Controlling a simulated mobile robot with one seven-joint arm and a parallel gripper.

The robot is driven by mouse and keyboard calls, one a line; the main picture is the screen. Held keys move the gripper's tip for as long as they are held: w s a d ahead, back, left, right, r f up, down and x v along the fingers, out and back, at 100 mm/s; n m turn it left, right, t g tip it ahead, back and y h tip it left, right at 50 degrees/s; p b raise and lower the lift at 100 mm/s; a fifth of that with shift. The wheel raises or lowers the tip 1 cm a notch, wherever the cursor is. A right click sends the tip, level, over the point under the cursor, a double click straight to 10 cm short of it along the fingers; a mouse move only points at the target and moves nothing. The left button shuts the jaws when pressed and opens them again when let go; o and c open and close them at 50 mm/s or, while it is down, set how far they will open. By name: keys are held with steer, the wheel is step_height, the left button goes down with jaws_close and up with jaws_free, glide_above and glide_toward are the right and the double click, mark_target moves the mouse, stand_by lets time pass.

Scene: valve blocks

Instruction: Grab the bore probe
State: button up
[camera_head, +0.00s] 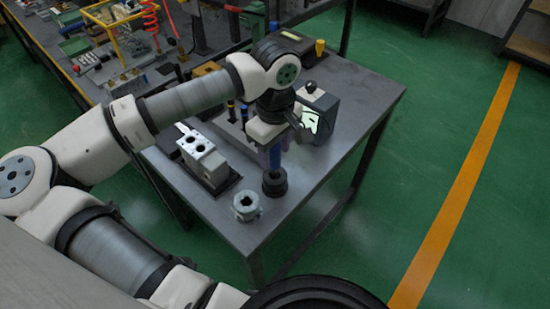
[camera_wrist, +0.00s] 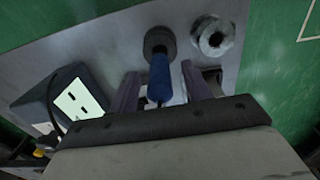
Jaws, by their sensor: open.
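A blue-handled tool (camera_head: 275,156), which looks like the bore probe, stands upright at a black ring-shaped block (camera_head: 274,183) on the grey table. In the wrist view the blue handle (camera_wrist: 160,78) shows between my two fingers, with the black block (camera_wrist: 159,42) beyond it. My gripper (camera_wrist: 160,70) is open, with a finger to each side of the handle; I see no clear contact. In the head view my gripper (camera_head: 276,138) is right above the handle and hides its top.
A light grey valve block (camera_head: 245,206) stands left of the black block. A larger white-grey block (camera_head: 203,158) sits farther left. A dark box with a pale face (camera_head: 318,116) stands behind right. The table's right part (camera_head: 365,95) is clear.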

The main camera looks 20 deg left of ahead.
steer(key=shift+f, duration=0.15)
jaws_close()
stand_by(0.4)
